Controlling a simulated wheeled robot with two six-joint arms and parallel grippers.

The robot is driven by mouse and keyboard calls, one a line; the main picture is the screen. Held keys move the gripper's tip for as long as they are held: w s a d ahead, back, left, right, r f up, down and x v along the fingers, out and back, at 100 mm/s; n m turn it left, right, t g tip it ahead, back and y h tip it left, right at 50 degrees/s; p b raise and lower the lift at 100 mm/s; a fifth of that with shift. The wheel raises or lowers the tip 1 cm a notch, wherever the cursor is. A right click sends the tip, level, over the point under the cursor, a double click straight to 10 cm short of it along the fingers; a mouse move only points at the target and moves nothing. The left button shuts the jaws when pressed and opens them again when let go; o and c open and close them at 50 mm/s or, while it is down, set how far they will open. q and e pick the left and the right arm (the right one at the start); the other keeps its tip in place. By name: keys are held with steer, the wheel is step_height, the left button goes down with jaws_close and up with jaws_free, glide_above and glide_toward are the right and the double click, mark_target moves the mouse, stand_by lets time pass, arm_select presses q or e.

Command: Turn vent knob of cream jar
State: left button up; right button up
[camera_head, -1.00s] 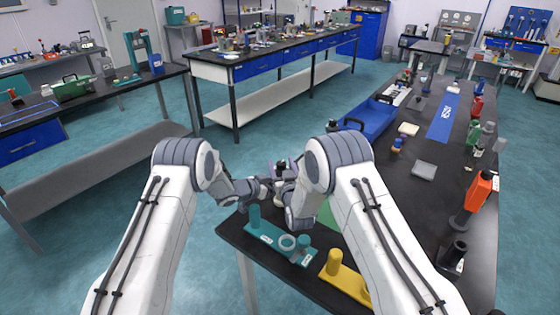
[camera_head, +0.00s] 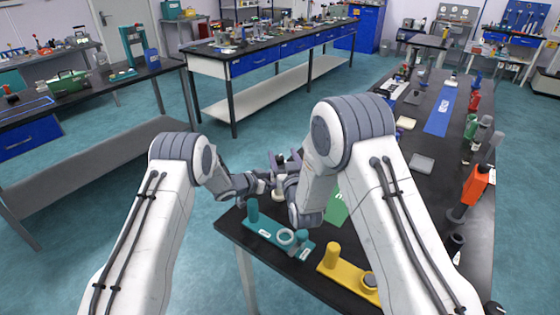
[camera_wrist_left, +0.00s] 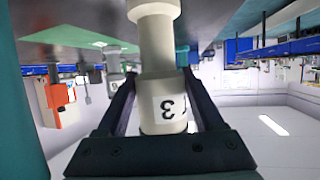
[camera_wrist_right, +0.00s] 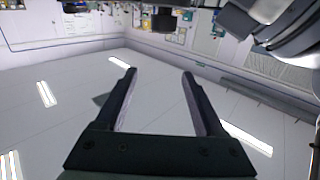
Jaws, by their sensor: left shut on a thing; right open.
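The cream jar (camera_wrist_left: 163,85) is between the fingers of my left gripper (camera_wrist_left: 163,95) in the left wrist view. It carries a white label with a 3, and its wider cream end reaches the top of that view. Part of the cream jar (camera_head: 278,196) also shows in the head view beside my right arm. My right gripper (camera_head: 287,163) is close to it, partly hidden by its own arm. In the right wrist view my right gripper (camera_wrist_right: 159,77) is open, with nothing between its fingers. I cannot make out the vent knob clearly.
A teal holder (camera_head: 265,233) with a post and a ring lies at the near corner of the black bench (camera_head: 395,180). A yellow holder (camera_head: 345,274) is to its right. A green mat (camera_head: 337,210) is partly hidden by my right arm. Bottles line the bench's right side.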

step_height(320, 180, up, 2)
steer(key=s, duration=0.1)
glide_toward(280, 161)
steer(key=x, duration=0.4)
steer(key=shift+w+f, duration=0.2)
steer(key=shift+w, duration=0.05)
steer(key=x, duration=0.7)
steer(key=shift+r, duration=0.2)
steer(key=shift+a, duration=0.1)
jaws_close()
